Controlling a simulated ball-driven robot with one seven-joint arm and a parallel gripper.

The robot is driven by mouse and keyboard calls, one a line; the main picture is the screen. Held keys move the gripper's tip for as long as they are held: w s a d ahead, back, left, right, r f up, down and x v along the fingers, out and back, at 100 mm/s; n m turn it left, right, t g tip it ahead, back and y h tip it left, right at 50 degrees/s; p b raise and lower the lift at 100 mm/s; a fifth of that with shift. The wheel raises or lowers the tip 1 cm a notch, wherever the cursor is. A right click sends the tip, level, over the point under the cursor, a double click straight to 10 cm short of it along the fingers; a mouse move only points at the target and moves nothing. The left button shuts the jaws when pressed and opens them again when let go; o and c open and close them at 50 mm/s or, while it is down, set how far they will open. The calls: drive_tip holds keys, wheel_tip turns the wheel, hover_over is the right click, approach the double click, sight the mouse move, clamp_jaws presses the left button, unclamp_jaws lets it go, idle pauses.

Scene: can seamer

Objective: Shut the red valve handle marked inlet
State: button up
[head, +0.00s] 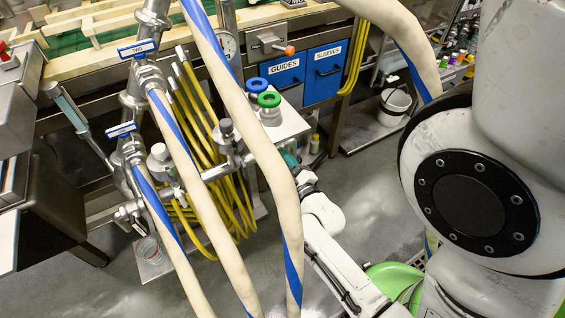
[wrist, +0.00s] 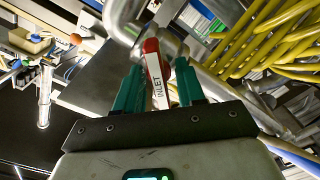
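The red valve handle (wrist: 151,47) with a white label reading INLET shows in the wrist view, on a metal pipe. My gripper (wrist: 160,68) has its two teal fingers apart, one on each side of the handle. Small gaps seem to show between the fingers and the handle, so it does not look clamped. In the head view my gripper is mostly hidden behind a cream hose (head: 262,137), with a bit of teal showing to the right of it. I cannot make out the red handle in the head view.
Two valves with blue handles, an upper one (head: 137,48) and a lower one (head: 121,130), sit on pipes at left in the head view. Cream hoses with blue stripes cross in front of my arm. Yellow hoses (wrist: 268,40) hang close right of the handle.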

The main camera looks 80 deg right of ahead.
drive_tip(key=shift+c, duration=0.3)
clamp_jaws()
idle(0.4)
drive_tip(key=m+p, duration=0.2)
drive_tip(key=m, duration=0.2)
drive_tip(key=shift+r+m, duration=0.1)
drive_tip(key=shift+m, duration=0.3)
drive_tip(key=shift+s+d+m+p, duration=0.1)
drive_tip(key=shift+m+p, duration=0.3)
drive_tip(key=shift+m, duration=1.8)
drive_tip(key=shift+o, duration=0.3)
unclamp_jaws()
